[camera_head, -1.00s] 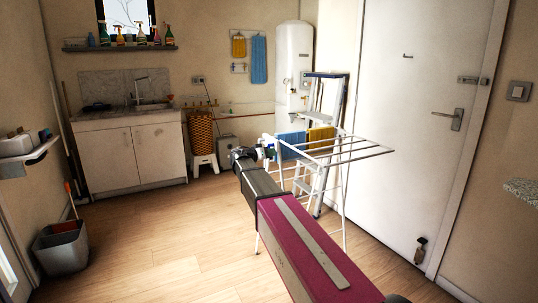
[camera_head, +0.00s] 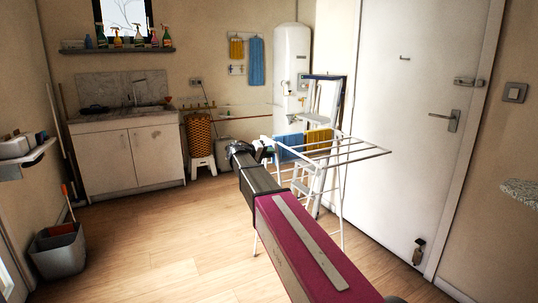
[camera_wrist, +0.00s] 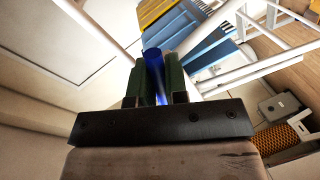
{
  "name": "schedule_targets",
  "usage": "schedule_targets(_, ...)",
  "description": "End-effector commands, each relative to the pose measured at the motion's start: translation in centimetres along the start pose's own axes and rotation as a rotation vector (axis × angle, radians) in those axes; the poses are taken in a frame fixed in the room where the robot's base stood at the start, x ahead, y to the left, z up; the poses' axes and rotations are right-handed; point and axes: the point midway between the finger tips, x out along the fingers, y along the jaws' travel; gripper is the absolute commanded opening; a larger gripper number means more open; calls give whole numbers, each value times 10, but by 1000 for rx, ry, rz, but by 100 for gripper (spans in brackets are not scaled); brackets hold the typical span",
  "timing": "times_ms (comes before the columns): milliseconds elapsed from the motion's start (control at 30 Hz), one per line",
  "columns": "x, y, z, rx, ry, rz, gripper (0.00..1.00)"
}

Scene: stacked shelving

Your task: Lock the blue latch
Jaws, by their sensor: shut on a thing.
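My gripper (camera_wrist: 155,74) shows in the wrist view with its two dark green fingers closed around a small bright blue piece, the blue latch (camera_wrist: 153,58). The latch stands between the fingers and its top end shows past them. The rest of the latch is hidden by the fingers and the gripper body. In the head view my arm reaches forward to the white drying rack (camera_head: 352,153); the gripper end is small and dark there, and I cannot make out the latch in that view.
A blue cloth (camera_head: 289,145) and a yellow cloth (camera_head: 319,139) hang on the rack, close beyond my gripper. A stepladder (camera_head: 325,100) stands behind it. A white door (camera_head: 400,120) is at the right, a sink cabinet (camera_head: 130,158) at the back left.

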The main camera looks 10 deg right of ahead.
Motion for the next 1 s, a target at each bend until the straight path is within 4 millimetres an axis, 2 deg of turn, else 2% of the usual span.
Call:
schedule_targets(600, -1, 1, 0, -45, -8, -1, 0)
schedule_targets(633, -1, 1, 0, -45, -8, -1, 17)
schedule_targets(700, -1, 1, 0, -45, -8, -1, 38)
schedule_targets(1000, -2, 1, 0, -44, -8, 0, 38)
